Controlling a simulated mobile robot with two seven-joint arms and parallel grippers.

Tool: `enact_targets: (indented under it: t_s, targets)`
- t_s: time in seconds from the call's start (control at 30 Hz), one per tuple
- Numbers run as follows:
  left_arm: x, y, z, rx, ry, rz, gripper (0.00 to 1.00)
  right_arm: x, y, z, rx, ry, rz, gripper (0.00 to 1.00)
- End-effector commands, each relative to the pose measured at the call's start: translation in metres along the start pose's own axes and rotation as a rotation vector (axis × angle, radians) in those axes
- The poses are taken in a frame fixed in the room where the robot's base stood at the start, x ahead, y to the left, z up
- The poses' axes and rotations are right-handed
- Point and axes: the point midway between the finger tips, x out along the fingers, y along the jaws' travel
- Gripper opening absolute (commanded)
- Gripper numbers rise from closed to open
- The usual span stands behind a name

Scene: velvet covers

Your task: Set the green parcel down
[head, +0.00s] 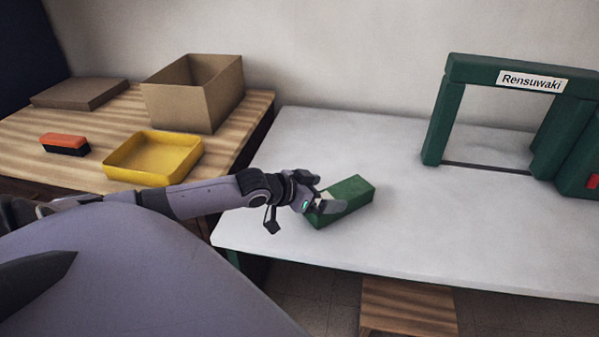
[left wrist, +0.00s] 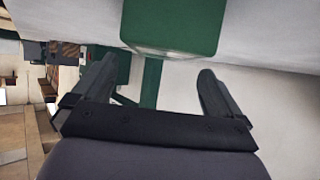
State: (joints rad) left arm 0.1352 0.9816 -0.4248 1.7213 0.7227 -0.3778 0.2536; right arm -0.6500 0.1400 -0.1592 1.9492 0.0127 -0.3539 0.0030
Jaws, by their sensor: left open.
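The green parcel (head: 352,193) lies on the white table (head: 405,245), near its front left part. My left gripper (head: 331,192) is at the parcel's left end, with its fingers apart. One finger partly covers the parcel's near side in the head view. In the left wrist view the open fingers (left wrist: 157,68) show, and the parcel (left wrist: 172,25) fills the top middle, beyond the fingertips. I cannot tell whether a finger touches it. My right gripper is not in view.
A green frame marked "Rensuwaki" (head: 456,72) stands at the table's back right. On the wooden table at left are a yellow tray (head: 113,174), an open cardboard box (head: 178,107), a flat brown box (head: 80,92) and a red-black brush-like block (head: 66,143). The white table's middle is clear.

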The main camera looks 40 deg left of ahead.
Motion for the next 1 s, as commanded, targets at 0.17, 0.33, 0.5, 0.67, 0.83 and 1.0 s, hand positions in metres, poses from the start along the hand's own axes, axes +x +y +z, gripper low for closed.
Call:
enact_targets:
  t_s: [0.17,0.33,0.5,0.67,0.83,1.0]
  targets:
    - [-0.025,0.000,0.001,0.002,-0.003,0.001,1.00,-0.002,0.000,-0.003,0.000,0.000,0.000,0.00]
    - [-0.044,-0.001,0.001,-0.001,-0.003,-0.001,1.00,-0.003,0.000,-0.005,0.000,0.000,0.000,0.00]
    - [-0.060,0.001,0.001,0.000,-0.004,0.001,1.00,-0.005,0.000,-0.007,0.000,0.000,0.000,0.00]
    - [-0.073,0.000,0.001,-0.003,-0.002,0.000,1.00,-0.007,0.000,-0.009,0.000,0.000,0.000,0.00]
    - [-0.082,0.000,0.001,-0.001,-0.002,0.000,1.00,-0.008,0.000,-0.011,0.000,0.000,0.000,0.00]
    - [-0.085,0.000,0.000,-0.001,-0.001,0.000,1.00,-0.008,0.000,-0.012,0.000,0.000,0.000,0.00]
